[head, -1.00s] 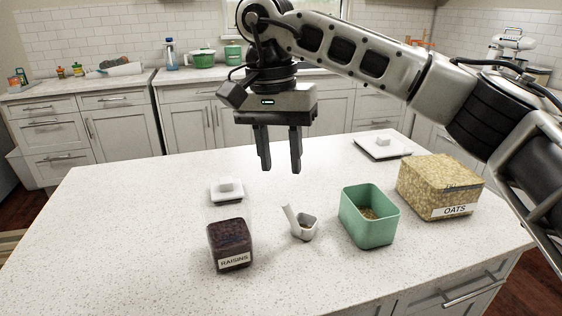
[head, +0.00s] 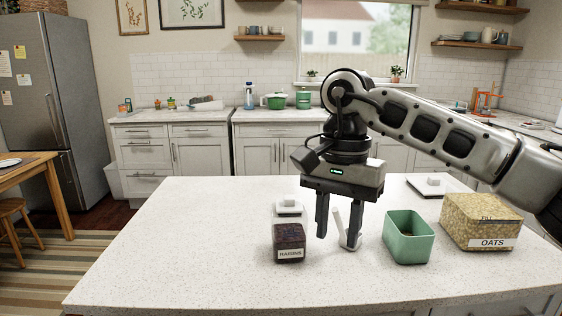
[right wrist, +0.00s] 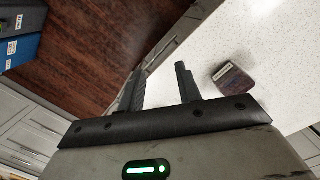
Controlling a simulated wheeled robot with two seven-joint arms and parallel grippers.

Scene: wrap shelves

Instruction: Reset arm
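My right gripper (head: 338,241) hangs fingers down over the counter in the head view, its fingers apart with nothing between them. In the head view it overlaps a small light scoop (head: 339,224), partly hidden behind the fingers; I cannot tell whether they touch. The right wrist view also shows its two spread, empty fingers (right wrist: 158,80), with the dark raisins container (right wrist: 237,81) to their right. In the head view the raisins container (head: 289,245) stands left of the gripper. My left gripper is in neither view.
On the counter (head: 180,245), a green open bin (head: 408,240) and an oats container (head: 480,222) stand right of the gripper. Small white items on plates lie behind, one at left (head: 289,208), one at right (head: 430,188). The counter's left side is clear.

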